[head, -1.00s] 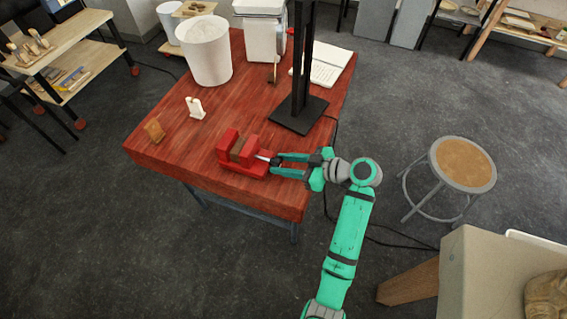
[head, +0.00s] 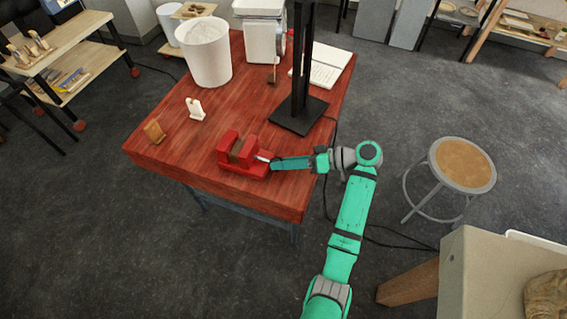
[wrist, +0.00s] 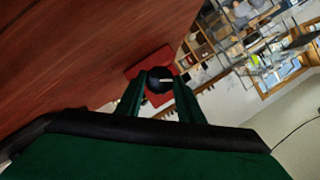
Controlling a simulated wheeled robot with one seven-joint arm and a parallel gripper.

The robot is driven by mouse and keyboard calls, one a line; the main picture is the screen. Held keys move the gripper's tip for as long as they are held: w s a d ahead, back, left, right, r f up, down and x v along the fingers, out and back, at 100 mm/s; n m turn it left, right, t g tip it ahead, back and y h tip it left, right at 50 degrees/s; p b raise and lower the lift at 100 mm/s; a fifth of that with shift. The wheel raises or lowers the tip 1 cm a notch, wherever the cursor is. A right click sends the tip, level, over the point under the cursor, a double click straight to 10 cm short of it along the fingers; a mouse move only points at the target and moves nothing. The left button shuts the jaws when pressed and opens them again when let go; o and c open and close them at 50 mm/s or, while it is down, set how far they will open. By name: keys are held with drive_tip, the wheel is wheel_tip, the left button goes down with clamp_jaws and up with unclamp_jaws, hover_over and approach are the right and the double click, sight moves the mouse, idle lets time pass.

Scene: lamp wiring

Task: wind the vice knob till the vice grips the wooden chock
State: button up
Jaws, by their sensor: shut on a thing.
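The red vice (head: 229,163) stands near the front edge of the red wooden table. A brown piece, apparently the wooden chock (head: 236,154), sits between its jaws; I cannot tell whether both jaws touch it. A pale screw rod runs from the vice's right side toward my gripper (head: 273,163). In the wrist view, the round black vice knob (wrist: 159,80) with a white line across its face lies between my two green fingers. My gripper is shut on the knob, its fingers lying one over the other in the head view. They hide the knob there.
A black lamp stand (head: 299,117) rises just behind the vice. A white clip-like piece (head: 195,109) and a small wooden block (head: 154,132) stand to the left. A stool (head: 463,164) stands right.

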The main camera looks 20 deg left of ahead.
drive_tip(key=shift+w, duration=0.15)
idle(0.4)
drive_tip(key=o, duration=1)
drive_tip(key=shift+d, duration=0.1)
drive_tip(key=shift+o, duration=0.2)
drive_tip(key=v, duration=1.1)
drive_tip(key=shift+f, duration=0.15)
